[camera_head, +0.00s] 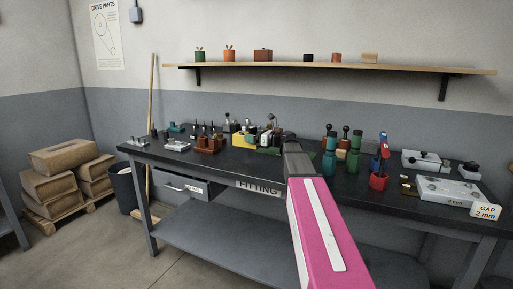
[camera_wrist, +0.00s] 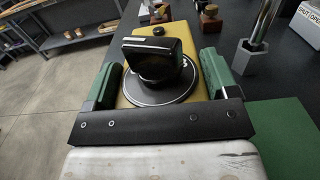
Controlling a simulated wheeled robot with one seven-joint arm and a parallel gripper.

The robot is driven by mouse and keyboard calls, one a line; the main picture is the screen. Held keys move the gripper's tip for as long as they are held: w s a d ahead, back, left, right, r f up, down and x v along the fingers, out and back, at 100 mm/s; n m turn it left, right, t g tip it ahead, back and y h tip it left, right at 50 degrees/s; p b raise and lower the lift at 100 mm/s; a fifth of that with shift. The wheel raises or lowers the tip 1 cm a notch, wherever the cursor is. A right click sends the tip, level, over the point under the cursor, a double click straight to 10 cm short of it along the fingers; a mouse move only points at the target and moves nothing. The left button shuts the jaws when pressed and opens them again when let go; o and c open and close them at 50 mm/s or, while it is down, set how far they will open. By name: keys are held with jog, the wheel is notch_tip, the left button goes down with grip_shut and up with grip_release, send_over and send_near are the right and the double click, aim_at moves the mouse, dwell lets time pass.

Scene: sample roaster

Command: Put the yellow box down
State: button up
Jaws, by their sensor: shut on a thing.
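The yellow box (camera_wrist: 190,40) fills the middle of the wrist view, with a black round dial and a black block-like knob on top. My gripper (camera_wrist: 160,64) is shut on it, with one green finger along each side. In the head view, the yellow box (camera_head: 238,140) shows small over the black bench top (camera_head: 350,191), left of my pink arm. My arm hides part of that area. I cannot tell whether the box's underside touches the bench.
A green mat (camera_wrist: 288,135) lies right of the gripper in the wrist view. A brown block with tools (camera_head: 207,145) stands left of the box. The front left bench top has bare room.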

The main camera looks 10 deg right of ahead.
jog(key=shift+w+d+f, duration=0.4)
jog(key=shift+w+f, duration=0.05)
jog(key=shift+w, duration=0.2)
jog(key=shift+w+d+f, duration=0.35)
jog(key=shift+w+f, duration=0.05)
jog(key=shift+w, duration=0.2)
jog(key=shift+f, duration=2.05)
jog(key=shift+f, duration=0.15)
jog(key=o, duration=1.1)
jog(key=shift+s+d, duration=0.1)
